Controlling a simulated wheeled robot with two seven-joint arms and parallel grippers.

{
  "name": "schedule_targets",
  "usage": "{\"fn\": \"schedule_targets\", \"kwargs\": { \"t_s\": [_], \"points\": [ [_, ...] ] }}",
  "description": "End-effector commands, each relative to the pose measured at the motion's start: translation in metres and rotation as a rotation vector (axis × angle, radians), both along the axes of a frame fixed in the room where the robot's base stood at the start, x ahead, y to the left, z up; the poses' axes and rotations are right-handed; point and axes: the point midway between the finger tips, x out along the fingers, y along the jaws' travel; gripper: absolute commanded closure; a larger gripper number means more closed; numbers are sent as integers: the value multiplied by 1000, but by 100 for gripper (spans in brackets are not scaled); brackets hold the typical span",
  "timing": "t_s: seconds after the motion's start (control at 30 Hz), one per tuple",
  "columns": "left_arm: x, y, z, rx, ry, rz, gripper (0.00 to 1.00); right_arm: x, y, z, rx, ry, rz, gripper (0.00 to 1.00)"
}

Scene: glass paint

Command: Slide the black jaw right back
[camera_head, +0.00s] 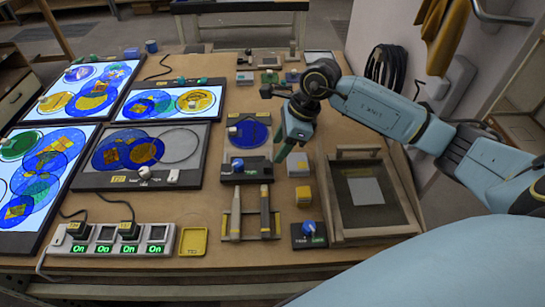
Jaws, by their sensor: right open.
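A small clamp-like fixture (250,238) lies on the wooden table, front of centre. It has two upright bars across its rails. The right one is a dark bar that looks like the black jaw (265,212); the left one is a greyer bar (235,215). The bars stand apart with a gap between them. My right gripper (284,150) hangs open and empty above and behind the fixture, a little right of the dark bar and apart from it. My left gripper is not in view.
A wooden-framed tray (345,229) stands right of the fixture. A blue-knobbed box (309,235) and yellow block (303,195) lie between them. A yellow tray (193,241) and a power strip (105,249) lie left. Lit panels with coloured discs (175,102) fill the left side.

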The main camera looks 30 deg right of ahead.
Motion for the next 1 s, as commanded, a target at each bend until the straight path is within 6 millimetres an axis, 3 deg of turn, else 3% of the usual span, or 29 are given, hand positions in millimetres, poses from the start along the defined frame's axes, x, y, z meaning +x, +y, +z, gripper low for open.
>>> {"fn": "schedule_targets", "kwargs": {
  "t_s": [0.13,0.33,1.0],
  "points": [
    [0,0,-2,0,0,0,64,-5,-11,29,-1,-3,0,51],
    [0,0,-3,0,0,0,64,-10,-19,50,0,0,0,51],
    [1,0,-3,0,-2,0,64,-11,-20,54,1,2,1,51]
  ]
}}
